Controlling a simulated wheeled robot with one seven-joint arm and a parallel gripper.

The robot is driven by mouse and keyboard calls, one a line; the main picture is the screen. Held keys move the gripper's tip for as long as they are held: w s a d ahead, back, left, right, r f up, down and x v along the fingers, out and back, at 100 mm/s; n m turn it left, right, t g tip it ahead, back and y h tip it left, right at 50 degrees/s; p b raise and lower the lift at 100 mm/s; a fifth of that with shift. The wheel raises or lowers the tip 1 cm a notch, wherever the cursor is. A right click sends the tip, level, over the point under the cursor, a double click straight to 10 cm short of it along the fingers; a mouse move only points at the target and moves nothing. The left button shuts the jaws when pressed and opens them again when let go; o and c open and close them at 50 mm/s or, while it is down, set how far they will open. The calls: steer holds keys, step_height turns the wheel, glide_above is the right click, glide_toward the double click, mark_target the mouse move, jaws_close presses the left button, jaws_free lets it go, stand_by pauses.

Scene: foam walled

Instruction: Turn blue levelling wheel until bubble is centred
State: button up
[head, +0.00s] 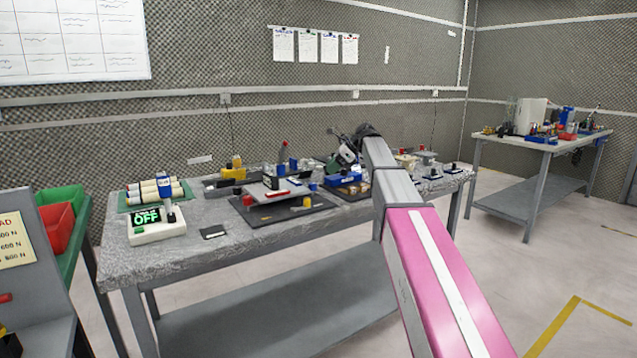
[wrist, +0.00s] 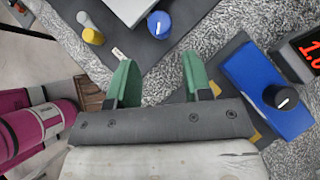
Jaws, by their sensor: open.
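The blue levelling wheel (wrist: 159,24) with a white mark on top sits on a dark mat at the top of the wrist view. It stands beside the corner of a pale plate (wrist: 118,7). In the head view the levelling plate (head: 285,188) sits on its dark mat, with the blue wheel (head: 313,187) at its right. My gripper (wrist: 157,76) has green fingers spread apart with nothing between them. The wheel lies beyond the fingertips, not between them. In the head view my gripper (head: 346,156) is partly hidden by my arm. I cannot make out the bubble.
A yellow wheel (wrist: 93,36) stands at the plate's other side. A blue box with a black knob (wrist: 285,97) and a red-lit display (wrist: 308,50) are right of my gripper. A white switch box reading OFF (head: 156,229) stands at the table's left.

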mark_target(314, 183)
steer(key=x, duration=0.9)
steer(key=shift+f, duration=0.1)
steer(key=c, duration=0.7)
